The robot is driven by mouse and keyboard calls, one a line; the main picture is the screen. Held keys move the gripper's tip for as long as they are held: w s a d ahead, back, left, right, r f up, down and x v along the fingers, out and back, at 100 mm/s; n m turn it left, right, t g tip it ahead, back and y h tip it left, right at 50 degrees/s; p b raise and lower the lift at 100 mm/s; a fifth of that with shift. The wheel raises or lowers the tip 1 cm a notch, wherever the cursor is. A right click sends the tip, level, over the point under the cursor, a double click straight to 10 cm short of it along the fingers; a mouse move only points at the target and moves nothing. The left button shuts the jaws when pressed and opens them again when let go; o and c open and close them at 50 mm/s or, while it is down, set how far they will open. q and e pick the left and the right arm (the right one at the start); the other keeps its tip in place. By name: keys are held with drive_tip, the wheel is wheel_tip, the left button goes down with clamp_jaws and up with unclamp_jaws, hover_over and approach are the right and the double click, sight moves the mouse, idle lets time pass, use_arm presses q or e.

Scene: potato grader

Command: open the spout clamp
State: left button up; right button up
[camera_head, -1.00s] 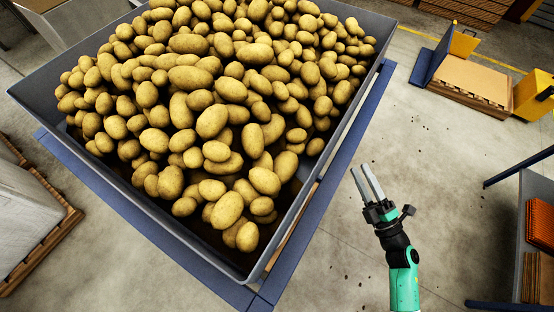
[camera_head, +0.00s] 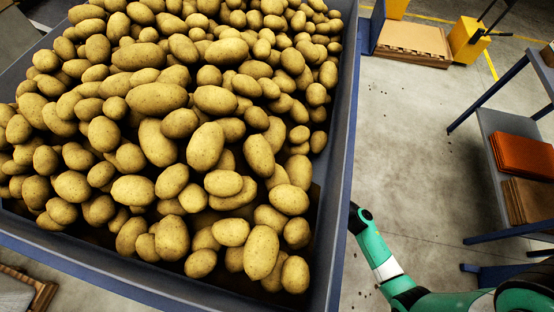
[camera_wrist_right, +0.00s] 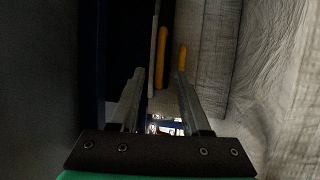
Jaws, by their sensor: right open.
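In the right wrist view my right gripper (camera_wrist_right: 159,76) is open with nothing between its fingers. Ahead of the fingertips are two yellow bars (camera_wrist_right: 163,52), a longer one on the left and a shorter one on the right. They look like handles of the spout clamp, but the clamp's body and state cannot be told in the dark. In the head view my right arm reaches to the right side of the hopper (camera_head: 338,170), and the hopper's edge hides its gripper. My left gripper is in neither view.
A pale, creased sack-like surface (camera_wrist_right: 262,70) stands close on the right of the gripper, a dark panel on the left. Potatoes (camera_head: 190,130) fill the hopper. A blue-framed rack with orange stacked sheets (camera_head: 522,156) stands at right. Floor (camera_head: 415,150) between is clear.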

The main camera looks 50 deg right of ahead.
drive_tip(key=w+r, duration=0.1)
drive_tip(key=w, duration=0.5)
drive_tip(key=shift+a+b, duration=0.3)
drive_tip(key=shift+b, duration=0.05)
clamp_jaws()
idle(0.9)
